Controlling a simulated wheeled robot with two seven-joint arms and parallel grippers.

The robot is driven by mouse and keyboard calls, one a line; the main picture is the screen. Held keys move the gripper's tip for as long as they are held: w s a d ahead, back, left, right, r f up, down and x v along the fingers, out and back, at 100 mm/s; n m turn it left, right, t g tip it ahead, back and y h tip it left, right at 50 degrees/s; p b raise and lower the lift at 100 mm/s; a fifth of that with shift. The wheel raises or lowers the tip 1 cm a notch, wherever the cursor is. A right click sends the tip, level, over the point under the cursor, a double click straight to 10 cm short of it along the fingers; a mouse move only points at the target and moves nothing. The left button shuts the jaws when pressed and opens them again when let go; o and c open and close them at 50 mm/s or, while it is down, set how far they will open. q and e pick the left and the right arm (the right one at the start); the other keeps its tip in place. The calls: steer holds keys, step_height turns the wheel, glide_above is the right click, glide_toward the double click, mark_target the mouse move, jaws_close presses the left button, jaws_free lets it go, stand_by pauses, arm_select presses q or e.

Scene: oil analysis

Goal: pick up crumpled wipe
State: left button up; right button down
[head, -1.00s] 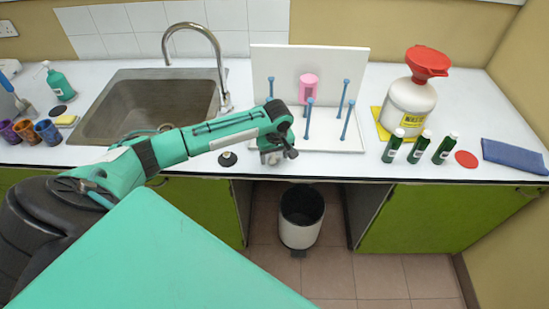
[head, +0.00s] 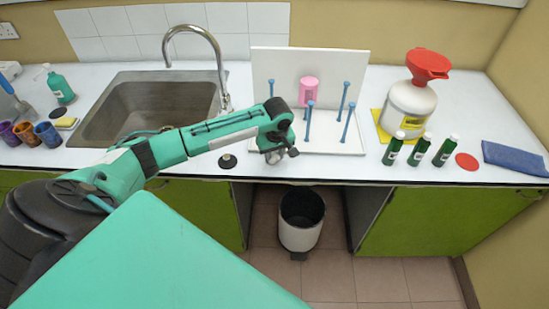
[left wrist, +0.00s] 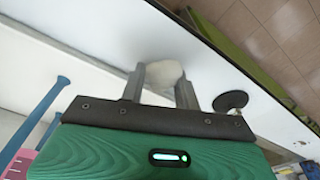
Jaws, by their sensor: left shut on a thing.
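The crumpled wipe (left wrist: 163,73) is an off-white lump between the two grey fingers of my left gripper (left wrist: 162,88) in the left wrist view. The fingers are shut on it, just above the white counter near its front edge. In the head view my left gripper (head: 274,157) hangs at the counter's front edge, in front of the white peg rack. The wipe is hard to make out there, mostly hidden by the gripper. My right gripper is not in view.
A bin (head: 301,225) stands on the floor below. Green bottles (head: 419,149) stand right; the sink (head: 130,122) is left.

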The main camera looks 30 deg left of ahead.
mark_target(275, 155)
arm_select(q)
step_height(275, 155, up, 19)
steer(key=b, duration=0.2)
steer(key=shift+f+b, duration=0.15)
steer(key=shift+b, duration=0.15)
